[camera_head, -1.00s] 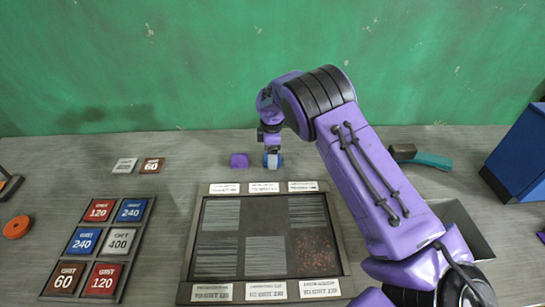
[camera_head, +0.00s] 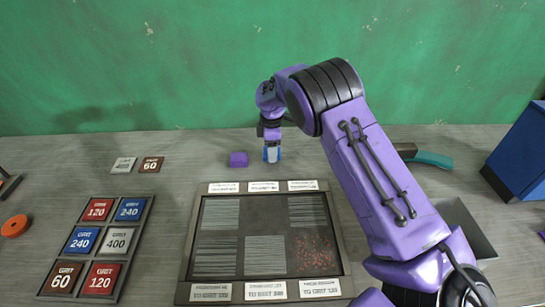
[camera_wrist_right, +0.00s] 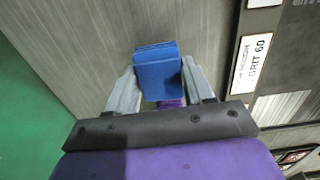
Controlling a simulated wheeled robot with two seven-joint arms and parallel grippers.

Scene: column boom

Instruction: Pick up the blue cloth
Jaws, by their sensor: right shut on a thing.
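The blue cloth (camera_wrist_right: 157,72) is a small folded block held between the two grey fingers of my right gripper (camera_wrist_right: 157,88) in the right wrist view. In the head view my right gripper (camera_head: 272,154) points down behind the dark framed panel, and a little of the blue cloth (camera_head: 279,154) shows at its fingers. I cannot tell how far the cloth is from the table. My left gripper is not in view.
A purple block (camera_head: 238,159) lies just left of the gripper. The framed panel (camera_head: 190,240) with labels is in front. A grit tile tray (camera_head: 127,245) is at left, with two loose tiles behind it. A teal-and-brown brush (camera_head: 430,159), an open bin (camera_head: 470,228) and a blue box (camera_head: 520,155) are at right.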

